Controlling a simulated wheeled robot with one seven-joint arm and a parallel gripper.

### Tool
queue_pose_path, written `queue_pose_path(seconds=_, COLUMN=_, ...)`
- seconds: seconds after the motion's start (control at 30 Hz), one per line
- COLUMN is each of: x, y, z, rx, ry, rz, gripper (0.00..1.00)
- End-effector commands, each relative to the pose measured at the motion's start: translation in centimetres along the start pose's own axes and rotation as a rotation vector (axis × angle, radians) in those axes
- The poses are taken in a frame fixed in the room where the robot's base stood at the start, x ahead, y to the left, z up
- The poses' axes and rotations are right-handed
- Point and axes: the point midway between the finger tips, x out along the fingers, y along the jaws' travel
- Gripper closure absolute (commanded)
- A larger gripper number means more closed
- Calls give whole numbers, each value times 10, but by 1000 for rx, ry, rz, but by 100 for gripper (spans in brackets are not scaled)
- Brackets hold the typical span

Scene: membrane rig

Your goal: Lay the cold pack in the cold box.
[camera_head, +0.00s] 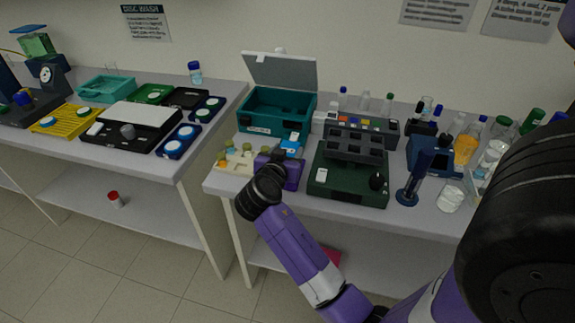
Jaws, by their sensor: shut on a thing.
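The cold box (262,123) is a teal box at the back left of the right-hand bench, with its grey lid (280,71) standing open. A small bright blue pack (290,151), which looks like the cold pack, is just in front of the box's right half. My gripper (291,157) is shut on it. My purple gripper body and dark wrist hide part of the pack and the bench below it. The pack is outside the box in the picture; its exact height above the bench is hard to tell.
A cream tray (236,169) with small coloured caps lies left of my gripper. A dark green rig (347,186) with a black block stands close on the right. Bottles and a blue stand (407,197) crowd the right side. A gap separates the left bench (178,172).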

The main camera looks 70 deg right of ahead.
Motion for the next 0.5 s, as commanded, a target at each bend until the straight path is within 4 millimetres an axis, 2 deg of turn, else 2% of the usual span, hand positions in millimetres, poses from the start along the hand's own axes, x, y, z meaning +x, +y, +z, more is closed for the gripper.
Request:
queue_pose_path(seconds=0.17, x=4, y=0, z=12, rx=1, ry=2, rz=1, gripper=96)
queue_pose_path(seconds=0.5, x=16, y=0, z=51, rx=-1, ry=1, rz=0, gripper=96)
